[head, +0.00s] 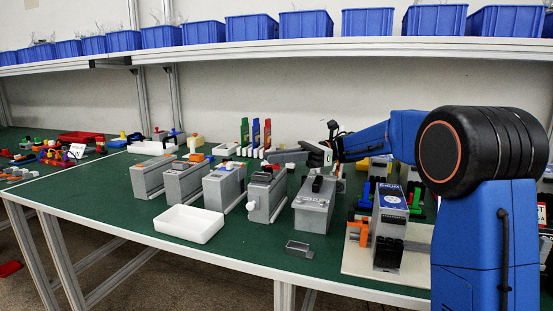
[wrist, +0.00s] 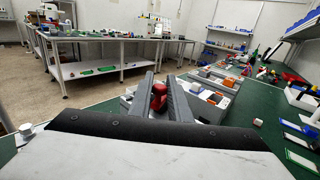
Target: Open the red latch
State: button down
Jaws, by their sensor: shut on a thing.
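The red latch (wrist: 159,98) shows in the wrist view between the two grey fingers of my gripper (wrist: 158,92), which are shut on it. In the head view my gripper (head: 281,156) reaches in from the right, its fingers pointing left just above a grey box (head: 265,203) with a white round knob on its side. The latch is small and hard to make out there, near the top of that box. Its exact angle cannot be told.
More grey boxes stand in a row to the left (head: 222,190) and one to the right (head: 313,208). A white tray (head: 189,224) and a small grey tray (head: 299,249) lie in front. Coloured upright parts (head: 256,134) stand behind. Blue bins (head: 306,24) line the shelf above.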

jog(key=shift+w+n+g+h, duration=0.2)
jog(key=shift+n+g+h, duration=0.3)
jog(key=shift+n+g, duration=0.45)
jog(key=shift+g, duration=0.35)
jog(key=c, duration=1.7)
grip_release()
jog(key=shift+s+m, duration=0.1)
jog(key=shift+m, duration=0.15)
